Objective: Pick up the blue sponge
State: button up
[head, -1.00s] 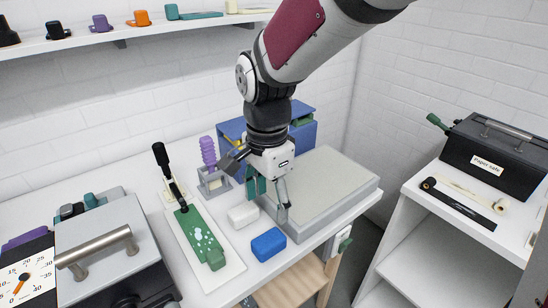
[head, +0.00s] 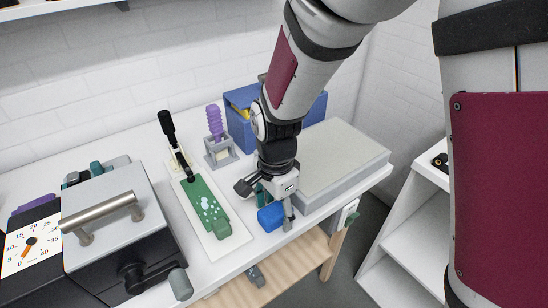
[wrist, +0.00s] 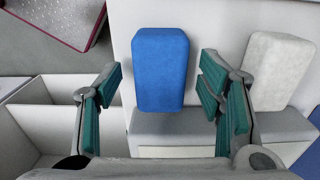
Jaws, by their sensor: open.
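The blue sponge (head: 270,217) lies on the white worktop near its front edge in the head view. In the wrist view the blue sponge (wrist: 160,68) sits between the two open fingers, apart from both. My gripper (wrist: 160,95) is open, with teal pads on each side of the sponge. In the head view my gripper (head: 270,203) is low over the sponge, partly covering it. A white sponge-like block (wrist: 277,70) lies just right of the right finger in the wrist view.
A grey flat slab (head: 335,165) stands right of my gripper, close to it. A green board (head: 205,207) with a black handle lies to the left. A purple ribbed object (head: 214,122) stands behind. A grey box with a handle (head: 115,225) is at the far left.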

aim_at(276, 213)
jog(key=shift+f, duration=0.15)
jog(key=c, duration=1)
jog(key=shift+r, duration=0.6)
jog(key=r, duration=0.1)
jog(key=s+r, duration=0.1)
jog(key=shift+r, duration=0.3)
jog(key=s+p, duration=0.2)
jog(key=s, duration=0.3)
jog(key=s+d+r+p, duration=0.1)
jog(key=s+p, duration=0.1)
jog(key=s, duration=0.3)
jog(key=s+p, duration=0.1)
jog(key=s, duration=0.4)
jog(key=shift+d+r+p, duration=0.2)
jog(key=shift+d+p, duration=0.05)
jog(key=shift+p, duration=0.15)
